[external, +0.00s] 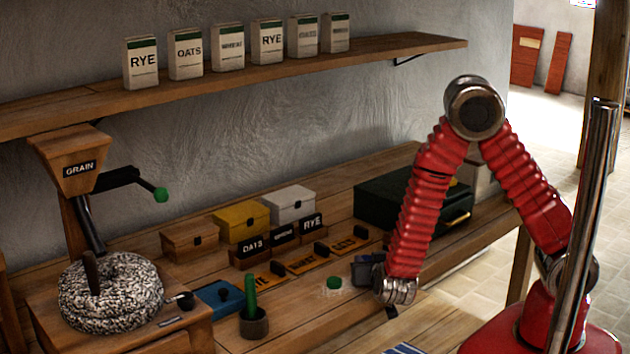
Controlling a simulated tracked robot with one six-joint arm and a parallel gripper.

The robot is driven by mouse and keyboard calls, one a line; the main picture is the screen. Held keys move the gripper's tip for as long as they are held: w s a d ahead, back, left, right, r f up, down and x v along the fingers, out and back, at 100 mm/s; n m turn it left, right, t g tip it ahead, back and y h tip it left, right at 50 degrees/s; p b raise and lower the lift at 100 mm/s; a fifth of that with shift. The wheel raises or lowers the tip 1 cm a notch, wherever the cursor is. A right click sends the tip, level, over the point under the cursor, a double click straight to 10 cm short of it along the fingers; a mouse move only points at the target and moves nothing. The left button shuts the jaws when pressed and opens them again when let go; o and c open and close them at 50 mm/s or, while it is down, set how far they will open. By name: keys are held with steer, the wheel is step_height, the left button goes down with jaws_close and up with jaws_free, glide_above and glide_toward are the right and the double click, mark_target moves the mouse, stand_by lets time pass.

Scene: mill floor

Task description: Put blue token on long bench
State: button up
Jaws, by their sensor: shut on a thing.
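My gripper (364,272) is low over the right part of the long bench (300,325), its dark jaws pointing down and left. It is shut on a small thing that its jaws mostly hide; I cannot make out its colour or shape. I cannot clearly pick out a blue token anywhere. The long bench is wooden and runs along the wall. A small green round piece (334,282) lies on it just left of my gripper.
Left of the green piece stand a dark pot with a green handle (253,322) and a flat blue box (218,297). Labelled boxes (283,234) and small chests stand behind. A dark green case (385,205) is behind my arm. A millstone (110,292) is at left.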

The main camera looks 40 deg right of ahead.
steer(key=shift+f, duration=0.4)
steer(key=shift+f, duration=0.1)
steer(key=o, duration=1)
steer(key=v, duration=1.2)
stand_by(0.5)
